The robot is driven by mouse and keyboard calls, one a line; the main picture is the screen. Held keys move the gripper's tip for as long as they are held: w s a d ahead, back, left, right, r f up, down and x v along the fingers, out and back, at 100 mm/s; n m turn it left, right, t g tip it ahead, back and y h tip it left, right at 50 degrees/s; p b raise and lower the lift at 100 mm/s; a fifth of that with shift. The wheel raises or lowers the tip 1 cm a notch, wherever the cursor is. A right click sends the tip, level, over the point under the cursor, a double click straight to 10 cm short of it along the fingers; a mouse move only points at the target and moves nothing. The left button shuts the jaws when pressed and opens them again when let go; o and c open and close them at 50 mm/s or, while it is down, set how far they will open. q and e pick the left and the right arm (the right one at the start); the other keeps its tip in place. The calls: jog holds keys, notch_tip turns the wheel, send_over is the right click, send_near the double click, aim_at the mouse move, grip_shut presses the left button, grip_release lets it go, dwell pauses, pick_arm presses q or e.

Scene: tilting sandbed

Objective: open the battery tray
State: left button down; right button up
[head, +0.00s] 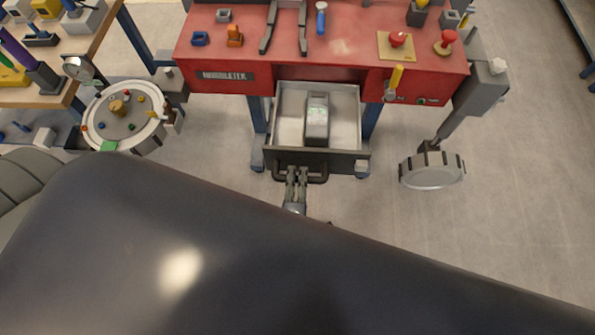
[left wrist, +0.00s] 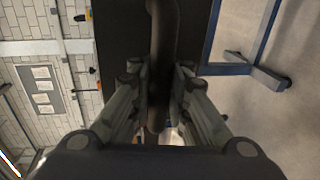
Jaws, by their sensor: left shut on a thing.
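The battery tray (head: 347,117) is a light-lined drawer under the red bench, and it stands pulled out. A grey battery block (head: 317,119) lies inside it. A dark bar handle (head: 318,178) runs along the tray's dark front. My left gripper (head: 297,177) is shut on this handle, near its left part. In the left wrist view the dark handle (left wrist: 161,50) runs between the two fingers (left wrist: 158,100). My right gripper is not in view.
The red bench (head: 330,58) carries pliers, a blue-handled tool and red buttons. A round table (head: 95,117) with small parts stands at the left. A grey wheel-like disc (head: 432,172) hangs at the right.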

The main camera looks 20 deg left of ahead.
pick_arm(q)
jog(key=shift+w+r, duration=0.1)
jog(key=c, duration=1.5)
grip_release()
jog(key=shift+c, duration=0.2)
jog(key=shift+s, duration=0.3)
jog(key=v, duration=0.7)
jog(key=shift+d, duration=0.1)
